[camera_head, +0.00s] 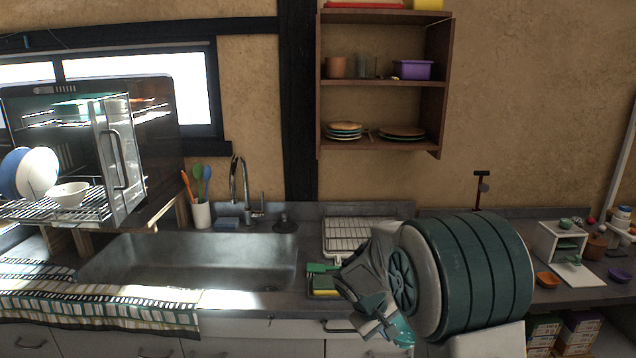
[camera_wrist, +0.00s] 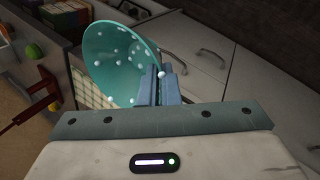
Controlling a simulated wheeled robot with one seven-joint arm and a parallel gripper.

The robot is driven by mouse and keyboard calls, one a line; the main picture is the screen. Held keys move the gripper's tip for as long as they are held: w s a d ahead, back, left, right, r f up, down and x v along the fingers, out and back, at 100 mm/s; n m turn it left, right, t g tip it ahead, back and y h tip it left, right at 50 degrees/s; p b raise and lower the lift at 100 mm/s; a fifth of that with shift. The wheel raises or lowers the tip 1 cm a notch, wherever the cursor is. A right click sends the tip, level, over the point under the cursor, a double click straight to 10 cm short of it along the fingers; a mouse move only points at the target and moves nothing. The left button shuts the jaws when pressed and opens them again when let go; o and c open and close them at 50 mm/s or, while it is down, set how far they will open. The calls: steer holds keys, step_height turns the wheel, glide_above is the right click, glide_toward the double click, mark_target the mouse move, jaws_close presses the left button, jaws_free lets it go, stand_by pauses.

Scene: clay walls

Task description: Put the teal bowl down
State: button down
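The teal bowl with white dots (camera_wrist: 112,58) is in the wrist view, tilted so that its hollow inside shows. My gripper (camera_wrist: 157,84) is shut on the bowl's rim at its right side. In the head view a small teal part of the bowl (camera_head: 403,333) shows below my gripper (camera_head: 385,322), in front of the counter's front edge. My arm hides the rest of the bowl there.
A small white shelf (camera_head: 561,241) and an orange bowl (camera_head: 547,279) stand at the right. Drawers with handles (camera_wrist: 213,57) lie close beyond the bowl.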

steer(key=s+f+m+g+p, duration=0.2)
steer(key=s+f+m, duration=0.3)
steer(key=f, duration=0.5)
steer(key=shift+a+f, duration=0.3)
steer(key=shift+a, duration=0.1)
